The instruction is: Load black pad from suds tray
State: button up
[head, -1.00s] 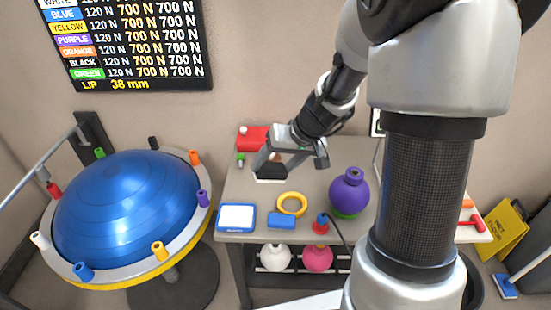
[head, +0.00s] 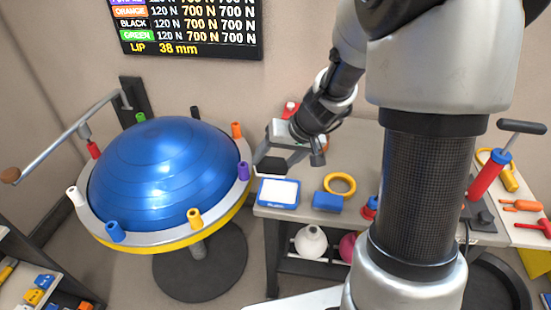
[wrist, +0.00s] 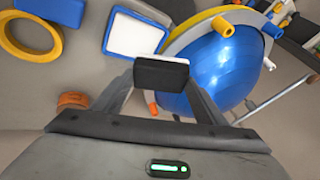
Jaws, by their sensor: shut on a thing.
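My gripper (head: 290,155) is shut on a black pad (wrist: 161,73). In the wrist view the pad sits between the two fingertips, with a pale edge along its top. In the head view the black pad (head: 270,166) shows at the table's left edge, close to the blue dome (head: 165,185). It seems held above the table, though the exact height is hard to tell.
Around the dome's rim stand several coloured pegs, including a purple one (head: 243,171) near the pad and a black one (head: 195,143). A blue-framed white panel (head: 279,192), a blue block (head: 327,202) and a yellow ring (head: 340,184) lie on the table.

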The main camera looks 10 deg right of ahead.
aim_at(279, 177)
jog(key=shift+f+b, duration=0.1)
jog(key=shift+b, duration=0.2)
notch_tip(279, 177, down, 7)
jog(key=b, duration=0.8)
jog(key=shift+f, duration=0.15)
jog(key=shift+f+b, duration=0.3)
jog(key=shift+f, duration=0.05)
dwell(0.7)
jog(key=shift+r+p, duration=2.85)
jog(key=shift+r, duration=1.2)
jog(key=shift+r, duration=0.1)
jog(key=h+p, duration=0.1)
jog(key=p, duration=0.2)
jog(key=shift+a+r, duration=0.1)
jog(key=shift+r, duration=0.05)
jog(key=shift+h+p, duration=0.3)
jog(key=shift+p, duration=0.2)
